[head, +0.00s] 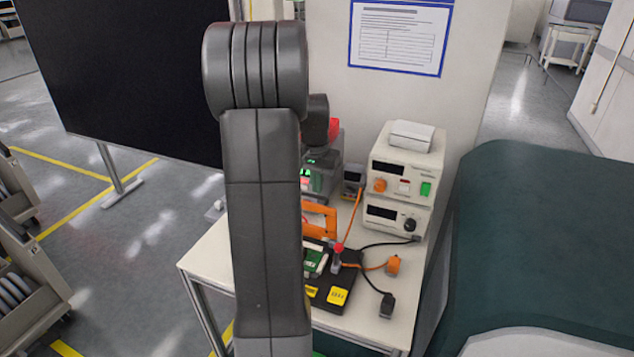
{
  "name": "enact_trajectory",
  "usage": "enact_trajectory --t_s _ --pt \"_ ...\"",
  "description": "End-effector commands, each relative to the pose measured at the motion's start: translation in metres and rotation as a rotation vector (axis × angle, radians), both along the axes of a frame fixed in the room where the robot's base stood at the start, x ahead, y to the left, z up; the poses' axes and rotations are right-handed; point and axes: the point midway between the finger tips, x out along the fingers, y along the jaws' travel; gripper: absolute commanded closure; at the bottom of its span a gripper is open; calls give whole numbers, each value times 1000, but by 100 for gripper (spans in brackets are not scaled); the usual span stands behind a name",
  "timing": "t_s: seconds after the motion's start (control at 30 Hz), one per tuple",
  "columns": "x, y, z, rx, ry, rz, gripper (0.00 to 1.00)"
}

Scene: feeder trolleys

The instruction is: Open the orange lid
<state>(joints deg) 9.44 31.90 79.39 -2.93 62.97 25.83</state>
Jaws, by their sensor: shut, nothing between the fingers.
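An orange frame-like piece (321,219), which looks like the orange lid, shows on the white table just right of my arm. It seems to stand raised at the back of a black fixture (338,291), but my arm hides its left part, so its exact angle cannot be told. A green board (315,261) lies on the fixture, beside a small upright lever with a red knob (339,247). My arm crosses the middle of the head view, and my gripper is hidden behind it.
The white table (215,262) also holds two stacked instruments (399,185), a small meter (353,178), and a grey device with a green display (318,176). Cables and an orange connector (392,266) lie right of the fixture. A dark green covered shape (540,240) stands at the right.

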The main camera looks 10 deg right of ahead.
Motion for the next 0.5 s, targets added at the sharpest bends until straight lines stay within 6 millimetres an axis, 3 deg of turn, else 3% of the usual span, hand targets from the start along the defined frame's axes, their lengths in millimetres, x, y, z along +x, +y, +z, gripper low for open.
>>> enact_trajectory --t_s 0.5 --pt "-10 7 -2 -37 -54 2 100"
